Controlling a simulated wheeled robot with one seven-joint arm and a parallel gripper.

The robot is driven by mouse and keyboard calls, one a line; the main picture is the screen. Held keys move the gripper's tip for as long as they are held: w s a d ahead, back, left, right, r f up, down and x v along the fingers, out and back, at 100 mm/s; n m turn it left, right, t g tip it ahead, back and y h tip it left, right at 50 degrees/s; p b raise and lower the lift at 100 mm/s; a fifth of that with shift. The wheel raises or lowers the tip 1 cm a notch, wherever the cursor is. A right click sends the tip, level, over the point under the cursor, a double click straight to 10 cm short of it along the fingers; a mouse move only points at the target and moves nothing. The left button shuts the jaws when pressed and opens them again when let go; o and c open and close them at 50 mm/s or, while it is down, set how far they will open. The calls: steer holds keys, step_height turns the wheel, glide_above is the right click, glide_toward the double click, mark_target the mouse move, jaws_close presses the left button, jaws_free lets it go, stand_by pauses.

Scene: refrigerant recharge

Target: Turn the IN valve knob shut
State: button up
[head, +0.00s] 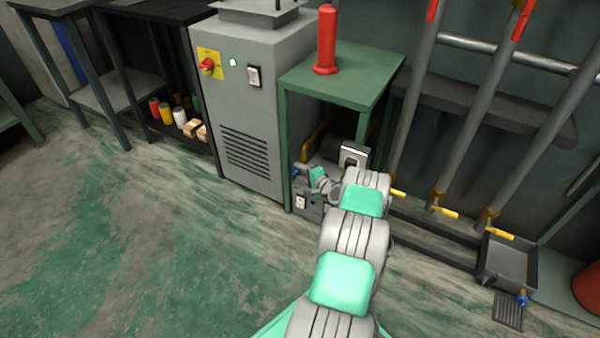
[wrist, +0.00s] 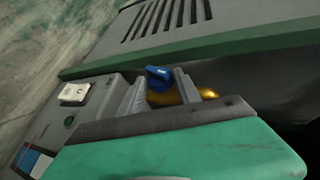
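A blue valve knob (wrist: 158,71) shows in the wrist view at the tips of my gripper's two fingers, with a brass fitting (wrist: 166,97) below it. In the head view, blue (head: 298,169) shows at the front of the machine under the green table, beside my gripper (head: 306,174). The fingers are apart, with the knob between or just beyond their tips. I cannot tell whether either finger touches it. No IN label is readable, and my arm hides part of the machine.
The machine's front panel (wrist: 66,112) has a pale switch. The green table (head: 350,72), bearing a red cylinder (head: 326,42), stands over the machine. A grey cabinet (head: 247,110) is to the left. Pipes with yellow handles (head: 443,211) are to the right. The floor at left is clear.

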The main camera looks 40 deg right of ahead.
steer(key=o, duration=0.4)
steer(key=p+v, duration=0.3)
steer(key=v, duration=0.4)
steer(key=shift+s+r, duration=0.1)
steer(key=shift+s, duration=0.3)
steer(key=shift+a, duration=0.1)
steer(key=shift+c, duration=0.2)
